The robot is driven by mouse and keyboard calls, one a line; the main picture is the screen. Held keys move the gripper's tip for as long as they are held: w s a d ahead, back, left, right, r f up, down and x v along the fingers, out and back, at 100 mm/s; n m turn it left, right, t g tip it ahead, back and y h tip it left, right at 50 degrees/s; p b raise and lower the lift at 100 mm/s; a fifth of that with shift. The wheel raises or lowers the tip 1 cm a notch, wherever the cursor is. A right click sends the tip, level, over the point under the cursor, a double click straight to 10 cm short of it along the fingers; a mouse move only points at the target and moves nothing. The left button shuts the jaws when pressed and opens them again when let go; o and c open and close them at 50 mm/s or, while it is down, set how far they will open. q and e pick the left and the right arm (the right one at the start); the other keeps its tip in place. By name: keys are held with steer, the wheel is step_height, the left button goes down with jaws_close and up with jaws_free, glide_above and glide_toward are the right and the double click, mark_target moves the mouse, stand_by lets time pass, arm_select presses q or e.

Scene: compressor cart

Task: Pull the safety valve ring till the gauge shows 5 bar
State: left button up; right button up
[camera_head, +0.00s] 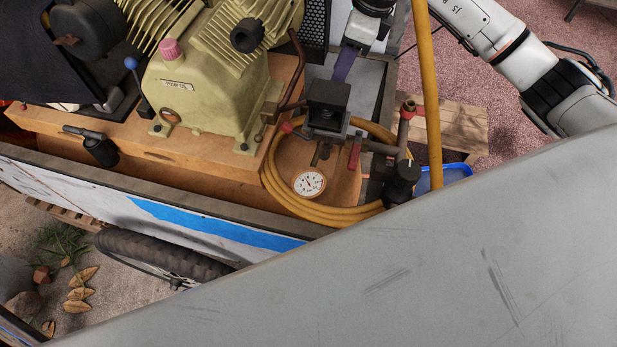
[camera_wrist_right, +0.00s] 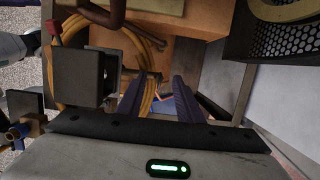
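The round white pressure gauge (camera_head: 309,183) faces up at the front of the manifold; its dial is too small to read surely. I cannot make out the safety valve ring for certain. A small orange-red curved thing (camera_wrist_right: 165,98) shows between my fingers in the right wrist view; I cannot tell what it is. My right gripper (camera_head: 343,66) is just behind the black switch box (camera_head: 328,100), its purple finger pointing down. In the right wrist view the gripper (camera_wrist_right: 158,98) has its two purple fingers apart with nothing clasped. My left gripper is not in view.
The cream compressor pump (camera_head: 205,85) stands on a wooden board to the left. A yellow hose (camera_head: 275,185) coils around the manifold. A red-handled lever (camera_head: 355,150) and a brass-coloured valve stand close to the box. A large grey surface blocks the lower right of the head view.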

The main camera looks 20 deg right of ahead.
steer(key=shift+w+a+p+v, duration=0.15)
steer(key=shift+p+v, duration=0.4)
steer(key=shift+v, duration=0.35)
steer(key=shift+w+a+p+v, duration=0.1)
steer(key=shift+a+p+v, duration=0.1)
steer(key=shift+p+v, duration=0.55)
steer(key=shift+w+a+p+v, duration=0.15)
steer(key=shift+p+v, duration=0.25)
steer(key=shift+v, duration=0.6)
steer(key=shift+r, duration=0.1)
steer(key=b+x, duration=0.1)
steer(key=x, duration=0.1)
steer(key=b+x, duration=0.2)
steer(key=s+d+b+x, duration=0.1)
steer(key=x, duration=0.1)
steer(key=shift+f+b, duration=0.3)
steer(key=shift+f, duration=0.05)
steer(key=shift+r, duration=0.1)
